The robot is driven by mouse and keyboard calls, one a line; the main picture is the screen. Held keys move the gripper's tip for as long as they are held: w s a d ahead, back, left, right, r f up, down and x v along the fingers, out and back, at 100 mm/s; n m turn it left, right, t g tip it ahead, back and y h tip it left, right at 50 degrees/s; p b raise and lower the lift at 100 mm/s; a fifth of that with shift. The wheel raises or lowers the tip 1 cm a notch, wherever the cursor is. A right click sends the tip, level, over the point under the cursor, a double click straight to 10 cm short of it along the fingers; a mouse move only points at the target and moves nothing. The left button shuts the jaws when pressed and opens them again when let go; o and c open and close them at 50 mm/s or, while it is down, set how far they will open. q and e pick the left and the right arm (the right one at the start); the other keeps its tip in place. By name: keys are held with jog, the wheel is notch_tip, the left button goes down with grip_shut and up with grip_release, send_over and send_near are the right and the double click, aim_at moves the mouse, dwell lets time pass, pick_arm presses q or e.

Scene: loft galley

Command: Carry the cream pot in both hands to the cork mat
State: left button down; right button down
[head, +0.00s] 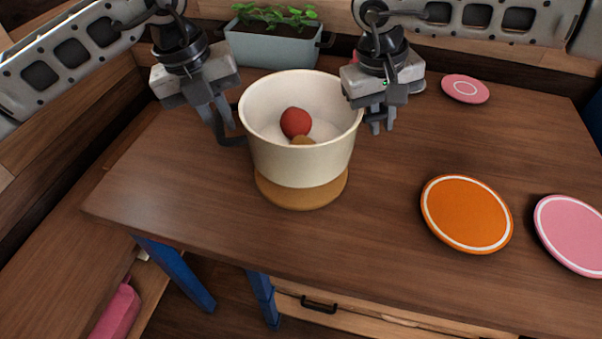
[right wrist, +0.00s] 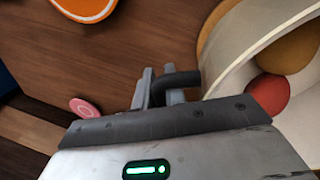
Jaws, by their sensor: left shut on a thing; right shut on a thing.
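The cream pot (head: 300,158) is upright near the middle of the table, with a red round item (head: 295,122) and a brown item (head: 303,141) inside. The cork mat (head: 301,196) shows directly below it; I cannot tell whether the pot touches it. My left gripper (head: 224,128) is shut on the pot's dark left handle (head: 232,141). My right gripper (head: 378,125) is shut on the opposite handle, which the right wrist view shows as a dark bar (right wrist: 183,79) between the fingers (right wrist: 158,90). Much of the mat is hidden by the pot.
An orange disc (head: 466,213) and a pink disc (head: 575,233) lie to the right on the wooden table (head: 180,190). A smaller pink disc (head: 465,88) lies at the back right. A grey-blue planter (head: 270,50) stands behind the pot. The table's front left is clear.

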pick_arm(q)
jog(key=shift+w+a, duration=0.1)
jog(key=shift+a, duration=0.05)
pick_arm(e)
jog(key=shift+d, duration=0.2)
